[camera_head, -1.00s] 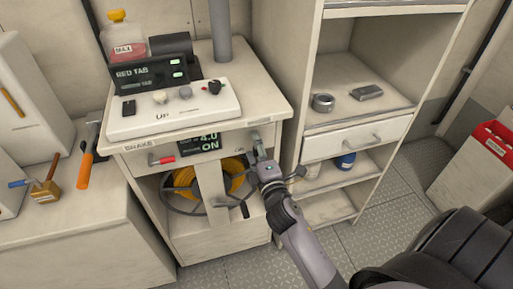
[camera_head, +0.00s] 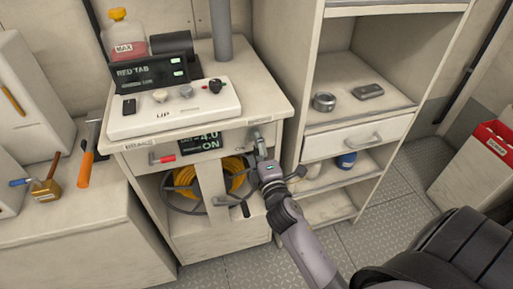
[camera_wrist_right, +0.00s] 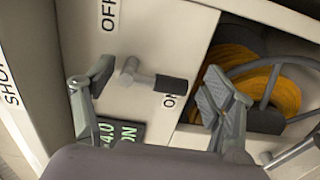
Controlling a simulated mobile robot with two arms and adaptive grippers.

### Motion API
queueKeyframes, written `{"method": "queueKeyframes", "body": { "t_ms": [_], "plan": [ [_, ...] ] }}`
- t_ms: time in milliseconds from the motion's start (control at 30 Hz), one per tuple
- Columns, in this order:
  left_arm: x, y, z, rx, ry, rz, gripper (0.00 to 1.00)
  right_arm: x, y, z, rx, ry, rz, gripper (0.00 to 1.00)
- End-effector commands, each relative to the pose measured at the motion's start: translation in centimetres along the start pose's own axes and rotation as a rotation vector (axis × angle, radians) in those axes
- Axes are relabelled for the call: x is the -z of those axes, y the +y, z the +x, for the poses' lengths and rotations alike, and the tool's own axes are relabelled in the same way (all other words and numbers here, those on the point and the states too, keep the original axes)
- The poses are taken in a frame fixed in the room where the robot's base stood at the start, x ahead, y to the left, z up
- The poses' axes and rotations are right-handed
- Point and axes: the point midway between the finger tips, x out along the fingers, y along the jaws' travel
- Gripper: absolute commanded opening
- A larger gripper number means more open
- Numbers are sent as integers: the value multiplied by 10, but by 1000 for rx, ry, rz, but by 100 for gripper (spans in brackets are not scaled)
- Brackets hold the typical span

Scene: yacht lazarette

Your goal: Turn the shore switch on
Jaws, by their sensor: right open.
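The shore switch (camera_wrist_right: 150,78) is a small grey lever with a dark grip on a pale panel in the right wrist view. Its dark grip points to the ON label (camera_wrist_right: 168,101); the OFF label (camera_wrist_right: 108,14) is on the other side. A dark display (camera_head: 201,142) beside it reads 4.0 and ON in green. My right gripper (camera_wrist_right: 155,92) is open, with one finger on each side of the switch and visible gaps to it. In the head view my right gripper (camera_head: 258,150) is at the cabinet front, covering part of the switch area. My left gripper is out of view.
A yellow cable coil (camera_head: 236,168) hangs in the cabinet below the panel. A shelf unit with a drawer (camera_head: 355,139) stands close to the right. An orange-handled tool (camera_head: 86,168) lies at the left.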

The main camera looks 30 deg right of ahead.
Motion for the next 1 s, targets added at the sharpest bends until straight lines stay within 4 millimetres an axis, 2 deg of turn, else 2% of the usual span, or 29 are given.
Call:
{"method": "queueKeyframes", "body": {
  "t_ms": [167, 400, 533, 700, 1000],
  "plan": [
    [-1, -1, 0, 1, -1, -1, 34, 0, -1, -14, 2, 1, 2, 77],
    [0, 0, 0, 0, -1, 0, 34, -1, -1, -55, 4, -3, 1, 77],
    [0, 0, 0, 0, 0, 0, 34, 0, -1, -70, 3, -2, 2, 77],
    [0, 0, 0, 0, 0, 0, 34, 0, 0, -76, 1, 0, 0, 77],
    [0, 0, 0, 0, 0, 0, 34, 0, 0, -75, 0, 0, 0, 77]
  ]
}}
